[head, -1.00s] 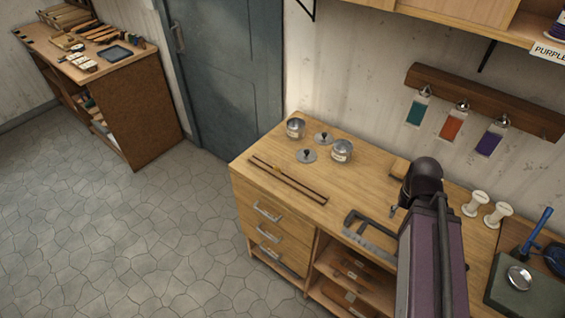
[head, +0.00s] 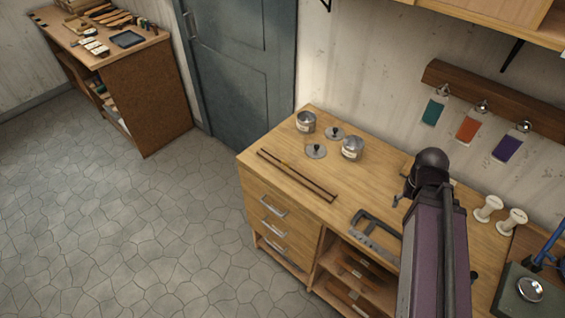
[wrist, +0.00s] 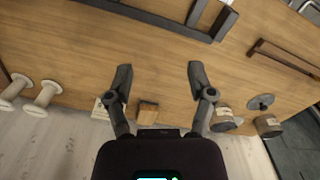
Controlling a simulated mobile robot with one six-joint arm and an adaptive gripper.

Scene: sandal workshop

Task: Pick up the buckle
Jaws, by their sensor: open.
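I cannot make out a buckle for certain. A tiny yellowish spot (head: 285,163) shows by the long brown strips (head: 312,184) on the workbench (head: 262,178) in the head view; it is too small to identify. My gripper (wrist: 160,75) is open and empty above the bench top in the wrist view, its two dark fingers spread over bare wood. In the head view my arm hides most of the gripper. The strips also show at the upper right of the wrist view (wrist: 285,60), well apart from the fingers.
Two metal tins (head: 306,123) (head: 352,149) and two lids (head: 335,133) (head: 316,151) stand near the strips. A dark metal frame (head: 374,230) lies by the front edge. White spools (head: 488,209) and a wooden block (wrist: 148,112) are near the back edge. A shelf (head: 480,18) overhangs.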

